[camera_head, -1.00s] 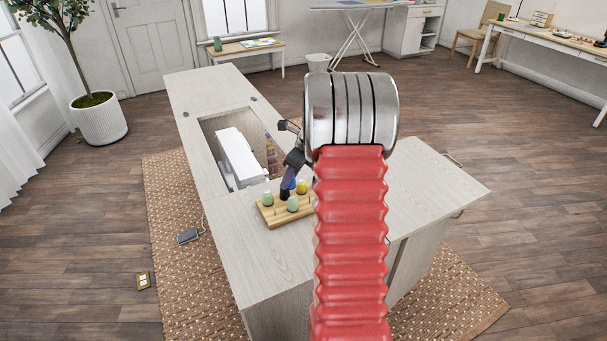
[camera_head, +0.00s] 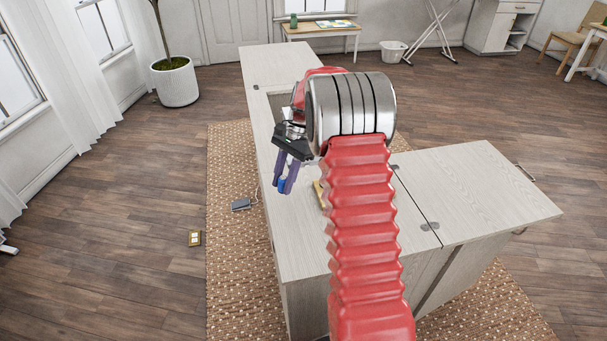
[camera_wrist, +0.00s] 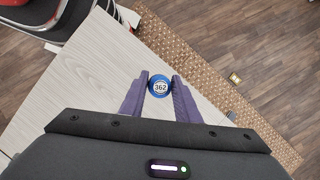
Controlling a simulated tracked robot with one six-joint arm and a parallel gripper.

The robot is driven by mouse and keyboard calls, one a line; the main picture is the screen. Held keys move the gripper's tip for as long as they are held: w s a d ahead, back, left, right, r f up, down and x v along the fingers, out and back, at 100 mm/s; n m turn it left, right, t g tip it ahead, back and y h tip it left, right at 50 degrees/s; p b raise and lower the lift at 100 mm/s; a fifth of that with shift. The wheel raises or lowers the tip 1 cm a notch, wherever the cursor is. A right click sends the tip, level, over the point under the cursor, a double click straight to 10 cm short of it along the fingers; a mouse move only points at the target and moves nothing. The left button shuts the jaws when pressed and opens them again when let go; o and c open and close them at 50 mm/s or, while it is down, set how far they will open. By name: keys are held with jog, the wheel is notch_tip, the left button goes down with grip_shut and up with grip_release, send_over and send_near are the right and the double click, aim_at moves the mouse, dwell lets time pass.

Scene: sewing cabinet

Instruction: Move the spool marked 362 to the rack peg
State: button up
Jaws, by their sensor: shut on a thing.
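The blue spool marked 362 (camera_wrist: 160,86) is between the two purple fingers of my gripper (camera_wrist: 160,92) in the wrist view, with its label facing the camera. In the head view my gripper (camera_head: 286,184) is shut on the blue spool (camera_head: 282,185) at the left of the cabinet top. The spool is held above the cabinet top's left edge; its height is hard to tell. The wooden spool rack (camera_head: 319,195) shows only as a sliver beside my red arm. Its pegs and other spools are hidden behind my arm.
The pale cabinet top (camera_head: 300,245) is bare at the front and has a well behind my arm. A hinged leaf (camera_head: 480,190) extends right. A foot pedal (camera_head: 241,204) lies on the woven rug (camera_head: 235,270), near a small brass floor plate (camera_head: 195,238).

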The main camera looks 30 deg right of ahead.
jog(key=s+a+r+n+g+h, duration=0.1)
jog(key=s+a+n+g+h, duration=0.1)
jog(key=a+n, duration=1.3)
jog(key=shift+a+g+h, duration=0.5)
jog(key=shift+g+h, duration=0.2)
jog(key=shift+h, duration=0.5)
jog(key=shift+s+r, duration=0.1)
jog(key=shift+s, duration=0.05)
